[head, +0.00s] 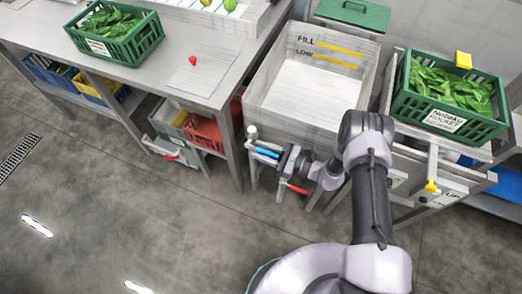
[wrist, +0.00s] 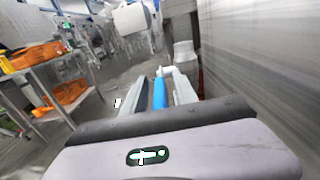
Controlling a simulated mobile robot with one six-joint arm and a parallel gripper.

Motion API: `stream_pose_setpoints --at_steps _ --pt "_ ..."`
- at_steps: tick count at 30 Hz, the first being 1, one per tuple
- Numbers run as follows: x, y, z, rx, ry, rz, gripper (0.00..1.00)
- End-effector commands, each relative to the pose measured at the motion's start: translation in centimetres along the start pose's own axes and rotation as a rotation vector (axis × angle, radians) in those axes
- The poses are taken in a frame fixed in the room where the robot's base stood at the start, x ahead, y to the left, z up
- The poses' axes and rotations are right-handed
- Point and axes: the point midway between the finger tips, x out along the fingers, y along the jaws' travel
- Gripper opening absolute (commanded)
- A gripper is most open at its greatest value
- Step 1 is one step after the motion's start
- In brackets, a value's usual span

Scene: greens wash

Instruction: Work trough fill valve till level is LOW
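The trough (head: 257,95) is a pale open basin with yellow FILL and LOW lines on its inner back wall. Its floor looks pale, and I cannot make out a water surface. A white pipe (head: 252,132) with a blue valve lever (head: 266,153) is at its front left; the lever also shows in the wrist view (wrist: 160,93). A red lever (head: 297,189) sits lower, under the trough. My gripper (head: 268,153) is at the blue lever, one finger on each side in the wrist view (wrist: 163,92). It looks open, with a gap beside the lever.
A bench (head: 150,75) with a green crate (head: 115,47) of greens and a red knob-like item (head: 193,60) stands left. Another green crate (head: 447,119) of greens is right of the trough. A yellow-tipped lever (head: 432,186) hangs below it. The floor in front is clear.

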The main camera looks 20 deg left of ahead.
Motion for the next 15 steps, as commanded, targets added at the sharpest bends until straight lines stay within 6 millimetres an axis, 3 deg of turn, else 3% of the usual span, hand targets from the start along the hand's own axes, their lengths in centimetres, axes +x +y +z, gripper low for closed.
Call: stream_pose_setpoints --at_steps 6,11,15 --pt "0.03 -0.01 0.03 0.000 0.000 0.000 0.35" --pt "0.01 0.00 0.02 0.000 0.000 0.000 0.03" --pt "0.01 0.01 0.01 0.000 0.000 0.001 0.00"
